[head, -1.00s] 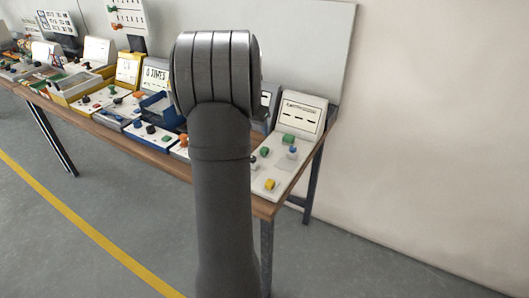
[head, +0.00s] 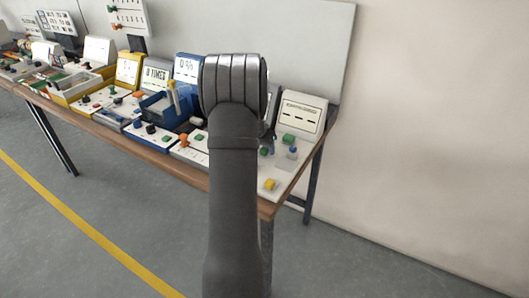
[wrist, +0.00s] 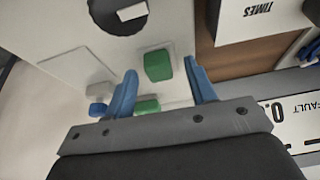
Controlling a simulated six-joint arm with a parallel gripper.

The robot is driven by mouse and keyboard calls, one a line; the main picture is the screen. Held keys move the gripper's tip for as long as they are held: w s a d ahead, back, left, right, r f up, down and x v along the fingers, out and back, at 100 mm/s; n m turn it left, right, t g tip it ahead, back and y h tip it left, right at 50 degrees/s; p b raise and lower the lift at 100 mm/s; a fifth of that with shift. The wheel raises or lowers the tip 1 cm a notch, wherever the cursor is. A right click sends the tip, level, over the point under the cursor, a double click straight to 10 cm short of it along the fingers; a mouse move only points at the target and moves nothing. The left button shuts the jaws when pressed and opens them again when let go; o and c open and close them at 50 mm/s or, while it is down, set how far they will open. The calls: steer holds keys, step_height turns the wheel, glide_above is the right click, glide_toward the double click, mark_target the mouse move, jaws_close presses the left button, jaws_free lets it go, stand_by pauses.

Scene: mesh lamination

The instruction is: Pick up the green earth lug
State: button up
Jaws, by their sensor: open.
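Two green pieces lie on the white panel at the right end of the bench; I cannot tell which is the earth lug. In the wrist view one green block (wrist: 158,66) sits on a pale square patch, between and just beyond my fingertips. The other green piece (wrist: 147,106) is nearer, partly hidden by my gripper's front edge. In the head view a green block (head: 288,139) and a second green piece (head: 264,151) show beside my arm. My gripper (wrist: 160,77) is open, its blue fingers apart with nothing visibly held. My arm hides most of it in the head view.
On the same panel are a blue piece (head: 293,150) and a yellow block (head: 269,184). A sloped sign (head: 301,115) stands behind. A black round part (wrist: 118,14) lies ahead in the wrist view. A blue bin (head: 165,110) and other stations crowd the bench leftward.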

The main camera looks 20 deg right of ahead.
steer(key=shift+c, duration=0.4)
steer(key=c, duration=1)
